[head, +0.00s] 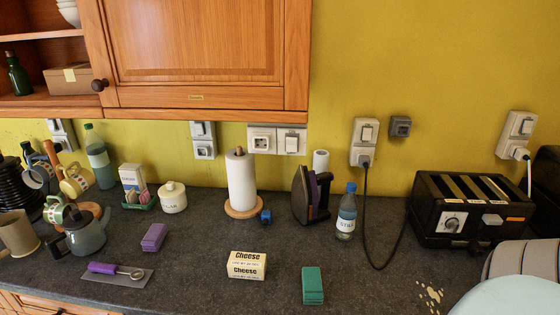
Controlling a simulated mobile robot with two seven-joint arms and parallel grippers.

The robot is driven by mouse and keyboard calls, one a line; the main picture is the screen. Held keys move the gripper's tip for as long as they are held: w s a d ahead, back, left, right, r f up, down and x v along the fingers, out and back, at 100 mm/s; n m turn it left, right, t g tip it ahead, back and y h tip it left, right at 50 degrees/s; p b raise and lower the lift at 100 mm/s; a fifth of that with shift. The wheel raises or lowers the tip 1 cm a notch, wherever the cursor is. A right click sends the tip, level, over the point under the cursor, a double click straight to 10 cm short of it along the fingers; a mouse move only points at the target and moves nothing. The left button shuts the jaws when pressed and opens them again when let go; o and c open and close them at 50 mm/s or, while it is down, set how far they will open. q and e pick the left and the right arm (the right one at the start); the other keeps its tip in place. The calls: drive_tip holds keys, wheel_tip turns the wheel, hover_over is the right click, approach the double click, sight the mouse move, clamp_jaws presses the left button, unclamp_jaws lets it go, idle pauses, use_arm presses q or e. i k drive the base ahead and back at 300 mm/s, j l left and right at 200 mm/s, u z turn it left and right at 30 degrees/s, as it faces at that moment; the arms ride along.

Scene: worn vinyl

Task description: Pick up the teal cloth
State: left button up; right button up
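A small teal folded block (313,285), which looks like the teal cloth, lies on the dark grey worktop (200,285) near the front, right of the cheese box (248,265). Its top and front side show, and nothing covers it. A similar purple folded block (154,237) lies further left. Neither of my grippers is in view.
A water bottle (347,211), an iron (308,195) and a paper towel roll (241,181) stand behind. A toaster (470,209) is at right, its cord hanging down the worktop. Pale rounded dishware (508,296) fills the front right corner. Crumbs (430,296) lie nearby.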

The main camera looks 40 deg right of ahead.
sight(313, 293)
drive_tip(key=z, duration=1.6)
